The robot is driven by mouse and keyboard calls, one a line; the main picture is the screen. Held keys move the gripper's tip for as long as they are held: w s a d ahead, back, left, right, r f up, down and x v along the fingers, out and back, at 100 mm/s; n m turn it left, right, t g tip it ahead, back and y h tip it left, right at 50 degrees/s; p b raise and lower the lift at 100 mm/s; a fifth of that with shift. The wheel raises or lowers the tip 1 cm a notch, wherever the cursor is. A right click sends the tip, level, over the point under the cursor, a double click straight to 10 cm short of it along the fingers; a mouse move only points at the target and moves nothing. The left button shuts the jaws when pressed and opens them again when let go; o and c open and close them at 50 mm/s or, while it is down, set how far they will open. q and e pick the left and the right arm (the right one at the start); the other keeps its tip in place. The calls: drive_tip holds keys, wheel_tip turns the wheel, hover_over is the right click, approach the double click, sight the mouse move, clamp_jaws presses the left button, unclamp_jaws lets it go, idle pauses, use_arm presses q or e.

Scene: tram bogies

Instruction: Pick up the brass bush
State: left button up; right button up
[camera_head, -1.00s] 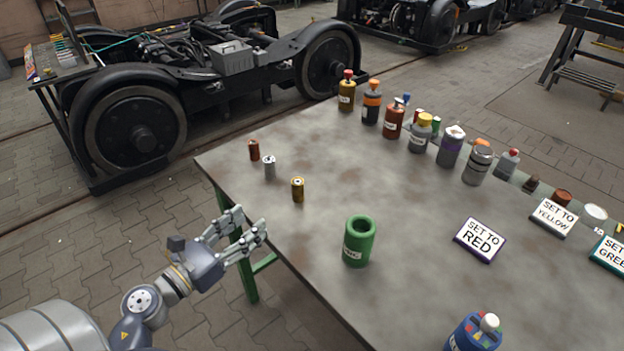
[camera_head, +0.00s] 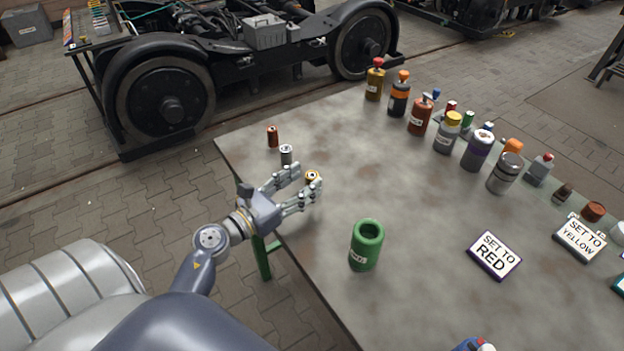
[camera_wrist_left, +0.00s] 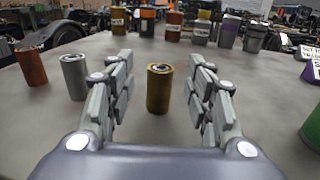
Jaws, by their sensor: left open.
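The brass bush (camera_wrist_left: 159,90) is a small gold-yellow cylinder with a dark hole in its top, standing upright on the metal table (camera_head: 420,210). In the left wrist view it stands between the two open fingers of my left gripper (camera_wrist_left: 160,85), with a gap on both sides. In the head view my left gripper (camera_head: 308,186) is at the table's left edge, and the bush (camera_head: 312,176) shows at its fingertips, its lower part hidden by the fingers. My right gripper is in neither view.
A steel-grey bush (camera_head: 286,154) and a copper bush (camera_head: 272,136) stand left of the brass one. A green cylinder (camera_head: 367,245) stands nearer on the table. Several bottles line the far edge. A "SET TO RED" sign (camera_head: 495,254) lies at right. The table's middle is clear.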

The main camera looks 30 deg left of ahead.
sight(307, 178)
use_arm(q)
drive_tip(key=x, duration=0.2)
drive_tip(key=shift+w+d+r, duration=0.1)
drive_tip(key=shift+w, duration=0.15)
drive_tip(key=shift+w+d+p, duration=0.1)
drive_tip(key=shift+w+p, duration=0.25)
drive_tip(key=shift+w, duration=0.1)
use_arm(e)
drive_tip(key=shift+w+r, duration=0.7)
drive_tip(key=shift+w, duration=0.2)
use_arm(q)
clamp_jaws()
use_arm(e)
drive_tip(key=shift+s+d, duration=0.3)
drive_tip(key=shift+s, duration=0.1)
